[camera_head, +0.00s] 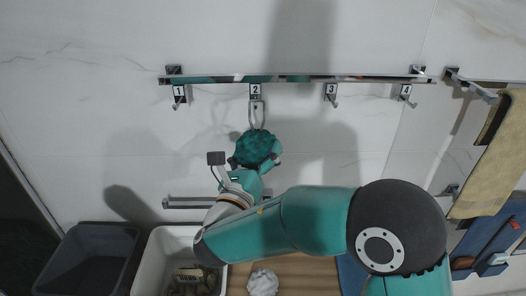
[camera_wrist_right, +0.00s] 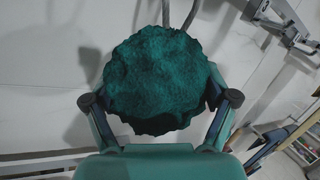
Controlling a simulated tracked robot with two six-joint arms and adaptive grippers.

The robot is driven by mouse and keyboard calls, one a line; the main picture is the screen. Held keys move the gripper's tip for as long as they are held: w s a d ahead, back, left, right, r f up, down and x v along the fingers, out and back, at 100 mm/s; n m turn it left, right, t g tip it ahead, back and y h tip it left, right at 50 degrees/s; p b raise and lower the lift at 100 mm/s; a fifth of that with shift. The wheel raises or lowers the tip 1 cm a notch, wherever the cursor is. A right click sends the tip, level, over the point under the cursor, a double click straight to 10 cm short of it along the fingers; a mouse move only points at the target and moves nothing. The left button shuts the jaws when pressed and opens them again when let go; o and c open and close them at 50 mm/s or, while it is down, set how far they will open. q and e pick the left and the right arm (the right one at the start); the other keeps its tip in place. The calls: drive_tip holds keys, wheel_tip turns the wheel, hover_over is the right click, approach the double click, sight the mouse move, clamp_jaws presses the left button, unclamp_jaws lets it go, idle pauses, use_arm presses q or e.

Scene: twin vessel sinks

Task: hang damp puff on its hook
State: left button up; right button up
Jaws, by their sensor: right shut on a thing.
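The puff (camera_head: 256,146) is dark teal and round, with a grey cord loop (camera_head: 257,113) at its top. My right gripper (camera_head: 256,164) is shut on the puff from below and holds it up in front of the wall. The puff fills the middle of the right wrist view (camera_wrist_right: 156,80), between the two fingers (camera_wrist_right: 160,104). The loop is at the hook under label 2 (camera_head: 255,91); I cannot tell whether it is around the hook or only in front of it. My left gripper is not in view.
The hook rail (camera_head: 300,78) also has hooks labelled 1 (camera_head: 179,94), 3 (camera_head: 331,93) and 4 (camera_head: 405,92), all bare. A yellow towel (camera_head: 492,160) hangs at right. A dark bin (camera_head: 85,258) and a white bin (camera_head: 160,255) stand below. A crumpled white cloth (camera_head: 263,282) lies at the bottom.

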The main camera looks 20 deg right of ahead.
drive_tip(key=shift+f, duration=0.15)
drive_tip(key=o, duration=0.8)
